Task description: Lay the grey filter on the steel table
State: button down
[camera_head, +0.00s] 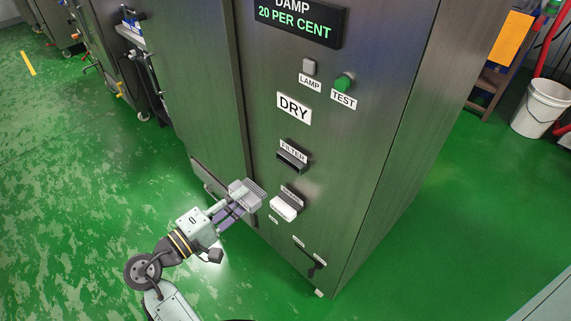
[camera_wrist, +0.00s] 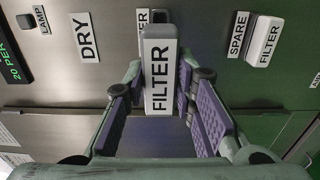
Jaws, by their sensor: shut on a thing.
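The grey filter (camera_head: 246,190) is a small block held between the fingers of my gripper (camera_head: 234,207), in front of the steel cabinet. In the wrist view the filter (camera_wrist: 160,78) shows its end with a "FILTER" label, between the purple-padded fingers. The slot under the "FILTER" label (camera_head: 292,161) looks dark and empty. A white spare filter (camera_head: 285,207) sits in the slot below it. It also shows in the wrist view (camera_wrist: 264,40). No steel table is clearly in view.
The cabinet (camera_head: 335,140) carries a display reading "DAMP 20 PER CENT", a green test button (camera_head: 344,82) and a lever (camera_head: 316,267). A pale surface (camera_head: 550,300) edges in at the bottom right; I cannot tell what it is. Green floor lies open at the left.

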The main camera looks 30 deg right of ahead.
jog(key=w+a+f+n+t+y+b, duration=0.1)
jog(key=w+a+f+n+t+y, duration=0.35)
jog(key=f, duration=0.45)
jog(key=w+a+f+n+t+y+b, duration=0.25)
jog(key=w+f+y, duration=0.2)
jog(key=f, duration=0.35)
jog(key=w+a+f+n+t+y+b, duration=0.1)
jog(key=w+a+f+n+t+y, duration=0.35)
jog(key=f, duration=0.45)
jog(key=s+d+f+n+y, duration=0.3)
jog(key=s+d+f+y, duration=0.1)
jog(key=s+d+f, duration=0.5)
jog(key=a+f, duration=0.1)
jog(key=a, duration=0.6)
jog(key=shift+w+a+f, duration=0.15)
jog(key=shift+a+f, duration=0.1)
jog(key=shift+a, duration=0.05)
